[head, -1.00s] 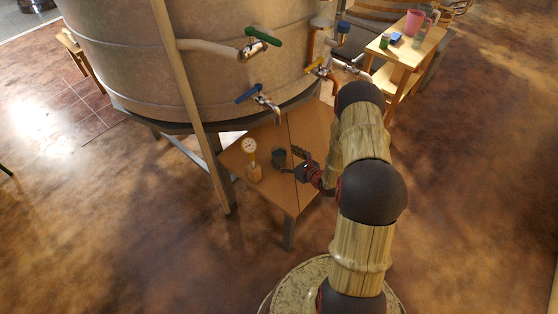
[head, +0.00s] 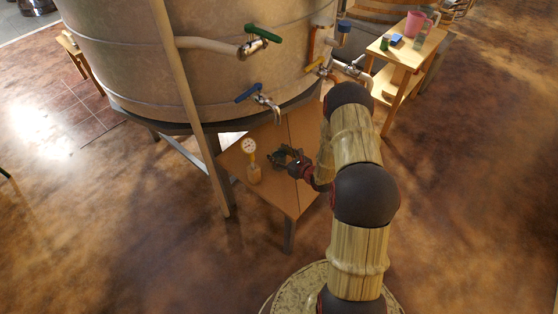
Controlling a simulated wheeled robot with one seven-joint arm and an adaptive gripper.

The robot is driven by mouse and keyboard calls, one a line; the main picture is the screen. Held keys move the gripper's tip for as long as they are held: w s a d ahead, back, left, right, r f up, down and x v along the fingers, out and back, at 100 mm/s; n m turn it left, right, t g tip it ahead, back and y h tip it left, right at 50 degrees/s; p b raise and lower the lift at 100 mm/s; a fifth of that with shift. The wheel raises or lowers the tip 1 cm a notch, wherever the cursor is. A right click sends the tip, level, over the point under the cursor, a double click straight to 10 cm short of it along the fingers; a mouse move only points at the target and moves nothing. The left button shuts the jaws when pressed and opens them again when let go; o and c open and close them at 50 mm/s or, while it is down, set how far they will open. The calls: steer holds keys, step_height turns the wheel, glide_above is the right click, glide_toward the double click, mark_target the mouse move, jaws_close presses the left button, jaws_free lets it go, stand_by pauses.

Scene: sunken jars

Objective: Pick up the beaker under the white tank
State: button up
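A big pale grey-beige tank (head: 140,65) stands on a dark frame at the upper left. Below its taps is a small wooden table (head: 277,193). The beaker (head: 278,158), small and dark, stands on this table under the blue-handled tap. My gripper (head: 281,156) reaches in from the right at beaker height. Its dark fingers overlap the beaker in the picture and seem to lie on either side of it. They partly hide it, and I cannot tell whether they touch it.
A gauge on a yellowish base (head: 253,172) stands on the table just left of the beaker. A blue-handled tap (head: 260,96) and a green-handled tap (head: 257,42) jut out above. A slanted pole (head: 200,130) stands left. A bench with a pink jug (head: 414,24) is at upper right.

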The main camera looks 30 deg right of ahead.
steer(key=c, duration=0.9)
steer(key=shift+r, duration=0.2)
steer(key=shift+c, duration=0.2)
